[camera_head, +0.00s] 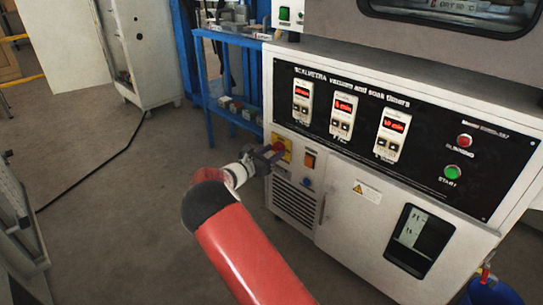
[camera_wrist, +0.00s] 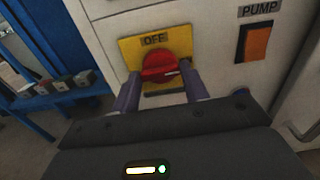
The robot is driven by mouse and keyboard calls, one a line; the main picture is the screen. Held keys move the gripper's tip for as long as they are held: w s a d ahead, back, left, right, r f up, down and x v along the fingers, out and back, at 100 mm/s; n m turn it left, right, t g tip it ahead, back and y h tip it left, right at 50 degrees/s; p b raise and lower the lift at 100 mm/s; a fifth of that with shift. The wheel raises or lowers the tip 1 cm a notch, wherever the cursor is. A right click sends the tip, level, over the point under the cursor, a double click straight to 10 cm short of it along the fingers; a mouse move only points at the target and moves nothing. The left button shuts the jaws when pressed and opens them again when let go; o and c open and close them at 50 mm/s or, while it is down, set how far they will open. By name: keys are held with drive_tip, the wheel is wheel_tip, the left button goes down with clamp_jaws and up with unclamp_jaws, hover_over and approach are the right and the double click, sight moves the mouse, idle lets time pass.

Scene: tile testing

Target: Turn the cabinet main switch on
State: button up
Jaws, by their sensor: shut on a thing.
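The main switch is a red rotary knob (camera_wrist: 160,66) on a yellow plate (camera_wrist: 128,48) on the cabinet's white front. The word OFF shows on the plate above the knob. A pale mark runs along the knob's right part. In the head view the yellow plate (camera_head: 287,155) is partly behind my gripper (camera_head: 274,156), at the cabinet's left front edge. In the wrist view my gripper (camera_wrist: 159,82) has one finger at each side of the knob and is shut on it. The knob's lower edge and part of the plate are hidden.
An orange PUMP rocker switch (camera_wrist: 255,43) sits right of the plate. The cabinet's black timer panel (camera_head: 420,150) has several red displays and a green START button (camera_head: 452,172). A blue shelf frame (camera_head: 202,75) stands close at the left. Open floor (camera_head: 110,190) lies left of my arm.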

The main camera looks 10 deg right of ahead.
drive_tip(key=shift+f, duration=0.1)
idle(0.3)
drive_tip(key=o, duration=1)
drive_tip(key=shift+a, duration=0.15)
drive_tip(key=v, duration=0.7)
drive_tip(key=shift+s+a+p, duration=0.25)
drive_tip(key=shift+p, duration=0.15)
drive_tip(key=shift+d, duration=0.1)
